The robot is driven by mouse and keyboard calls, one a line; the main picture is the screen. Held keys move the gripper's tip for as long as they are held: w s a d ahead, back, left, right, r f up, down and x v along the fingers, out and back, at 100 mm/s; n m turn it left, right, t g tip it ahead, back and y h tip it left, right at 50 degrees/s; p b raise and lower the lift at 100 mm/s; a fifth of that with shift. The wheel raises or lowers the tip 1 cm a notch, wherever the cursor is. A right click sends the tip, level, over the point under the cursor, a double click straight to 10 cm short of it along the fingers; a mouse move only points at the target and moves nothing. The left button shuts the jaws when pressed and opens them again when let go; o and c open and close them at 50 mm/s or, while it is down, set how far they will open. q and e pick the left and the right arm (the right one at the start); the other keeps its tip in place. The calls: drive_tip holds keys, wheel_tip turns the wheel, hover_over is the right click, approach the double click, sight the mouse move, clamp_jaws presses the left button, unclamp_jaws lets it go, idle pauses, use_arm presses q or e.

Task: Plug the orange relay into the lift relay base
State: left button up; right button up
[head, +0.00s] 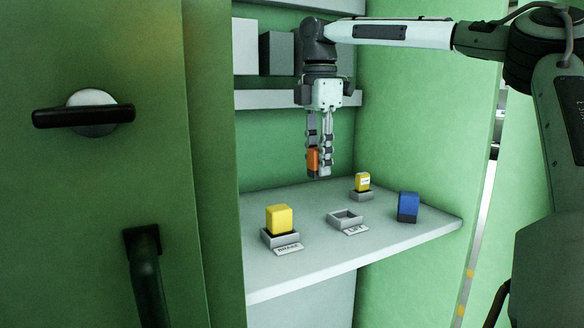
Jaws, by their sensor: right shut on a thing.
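My right gripper (319,165) hangs fingers down inside the green cabinet and is shut on the orange relay (312,159). The relay is in the air above the shelf, up and left of the lift relay base (345,217). That base is a shallow grey socket, empty, with a plate reading LIFT (356,230) at its front. The fingers partly cover the orange relay. My left gripper is not in view.
A yellow relay (279,218) sits in the BRAKE base at the left of the grey shelf (330,260). A smaller yellow relay (362,181) sits in a base behind. A blue relay (408,207) stands at right. The cabinet door (100,200) is at left.

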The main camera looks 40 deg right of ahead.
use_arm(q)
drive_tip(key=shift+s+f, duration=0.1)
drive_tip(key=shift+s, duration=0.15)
use_arm(e)
drive_tip(key=s, duration=0.6)
drive_tip(key=shift+s+d+r, duration=0.15)
drive_tip(key=shift+d+r, duration=0.15)
drive_tip(key=shift+d, duration=0.05)
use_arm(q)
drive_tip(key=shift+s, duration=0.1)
use_arm(e)
drive_tip(key=shift+f, duration=0.1)
wheel_tip(320, 180, down, 4)
drive_tip(key=shift+f, duration=0.15)
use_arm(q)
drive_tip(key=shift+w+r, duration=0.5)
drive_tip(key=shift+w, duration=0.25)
use_arm(e)
drive_tip(key=shift+f, duration=0.65)
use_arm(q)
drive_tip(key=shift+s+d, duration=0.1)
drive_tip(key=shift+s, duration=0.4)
